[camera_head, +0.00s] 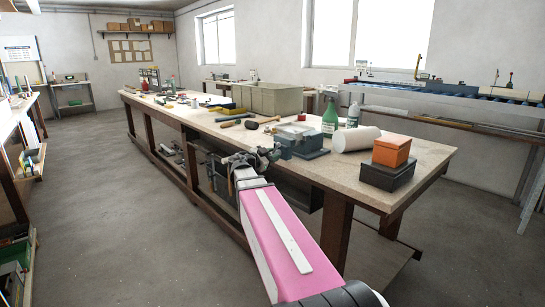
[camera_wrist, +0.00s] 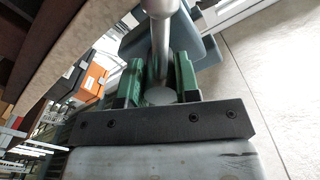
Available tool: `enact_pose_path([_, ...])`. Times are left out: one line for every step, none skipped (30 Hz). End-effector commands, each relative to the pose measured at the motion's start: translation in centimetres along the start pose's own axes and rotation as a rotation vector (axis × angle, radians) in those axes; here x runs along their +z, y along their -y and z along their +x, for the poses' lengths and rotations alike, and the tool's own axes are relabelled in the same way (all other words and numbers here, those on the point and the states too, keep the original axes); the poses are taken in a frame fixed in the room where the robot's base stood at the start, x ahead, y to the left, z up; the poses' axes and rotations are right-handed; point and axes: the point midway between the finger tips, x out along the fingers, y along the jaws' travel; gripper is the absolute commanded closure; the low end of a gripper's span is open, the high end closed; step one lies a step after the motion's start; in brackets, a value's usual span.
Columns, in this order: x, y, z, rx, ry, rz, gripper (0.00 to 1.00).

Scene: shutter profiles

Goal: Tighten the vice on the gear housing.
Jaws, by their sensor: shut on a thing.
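The blue-grey vice (camera_head: 302,148) stands at the near edge of the workbench (camera_head: 415,158). A pale grey piece (camera_head: 296,130) sits at its top, perhaps the gear housing; its details are too small to tell. My gripper (camera_head: 266,157) is in front of the bench edge, just left of the vice. In the wrist view my gripper (camera_wrist: 158,70) has its green fingers on either side of a round metal bar, the vice handle (camera_wrist: 160,38), and is shut on it. The bar's round end (camera_wrist: 159,96) shows between the fingers. Part of the vice body (camera_wrist: 205,50) shows behind.
Beige bins (camera_head: 275,100) stand farther back. The floor in front is clear.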

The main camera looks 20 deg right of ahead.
Motion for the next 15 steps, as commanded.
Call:
enact_pose_path([0.0, -0.02, -0.06, 0.0, 0.001, 0.046, 1.0])
enact_pose_path([0.0, -0.01, -0.07, 0.0, 0.001, 0.075, 1.0])
enact_pose_path([0.0, -0.01, -0.07, 0.0, 0.001, 0.113, 1.0])
enact_pose_path([0.0, -0.01, -0.07, 0.0, 0.001, 0.141, 1.0])
enact_pose_path([-0.01, -0.01, -0.08, 0.0, 0.001, 0.17, 1.0])
enact_pose_path([-0.01, -0.01, -0.08, 0.0, 0.001, 0.207, 1.0])
enact_pose_path([-0.01, 0.0, -0.08, 0.0, 0.001, 0.236, 1.0])
enact_pose_path([-0.01, 0.0, -0.08, 0.0, 0.001, 0.265, 1.0])
enact_pose_path([-0.01, 0.0, -0.09, 0.0, 0.001, 0.302, 1.0])
enact_pose_path([-0.02, 0.0, -0.09, 0.0, 0.001, 0.331, 1.0])
enact_pose_path([-0.01, 0.01, -0.09, 0.0, 0.001, 0.36, 1.0])
enact_pose_path([-0.02, 0.0, -0.1, 0.0, 0.001, 0.397, 1.0])
enact_pose_path([-0.02, 0.01, -0.1, 0.001, 0.001, 0.425, 1.0])
enact_pose_path([-0.02, 0.01, -0.1, 0.001, 0.001, 0.453, 1.0])
enact_pose_path([-0.02, 0.01, -0.11, 0.001, 0.001, 0.489, 1.0])
